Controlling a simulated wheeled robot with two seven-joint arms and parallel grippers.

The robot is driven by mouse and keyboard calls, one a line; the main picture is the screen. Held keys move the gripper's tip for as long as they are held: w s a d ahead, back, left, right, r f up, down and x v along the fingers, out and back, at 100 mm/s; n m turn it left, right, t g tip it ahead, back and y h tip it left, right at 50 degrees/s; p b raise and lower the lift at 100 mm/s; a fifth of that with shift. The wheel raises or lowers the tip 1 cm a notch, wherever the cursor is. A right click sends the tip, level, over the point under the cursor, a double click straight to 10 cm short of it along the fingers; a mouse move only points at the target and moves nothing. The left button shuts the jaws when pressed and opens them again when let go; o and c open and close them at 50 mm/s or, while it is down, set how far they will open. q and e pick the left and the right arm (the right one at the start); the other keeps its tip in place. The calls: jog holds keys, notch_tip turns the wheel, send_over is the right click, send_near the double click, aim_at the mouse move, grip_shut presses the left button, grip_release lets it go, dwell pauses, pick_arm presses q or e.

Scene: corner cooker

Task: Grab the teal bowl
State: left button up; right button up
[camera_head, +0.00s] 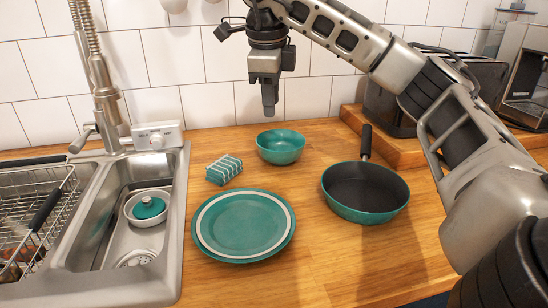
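The teal bowl (281,148) stands upright on the wooden counter near the tiled back wall, and its inside looks empty. My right gripper (269,108) points down above the bowl, near its left side in the picture, with a visible gap between fingertips and rim. Its fingers line up as one narrow dark shape, so I cannot tell whether they are apart. Nothing is seen hanging from it. My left gripper is not in view.
A teal plate (244,226) and folded striped cloth (224,169) lie before the bowl. A teal pan (365,192) stands right, its handle pointing back. A board (385,146) carries appliances. Bare counter lies front right.

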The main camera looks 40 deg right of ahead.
aim_at(276, 152)
jog(key=x, duration=1.4)
jog(key=shift+d+f, duration=0.25)
jog(key=shift+d, duration=0.05)
grip_shut()
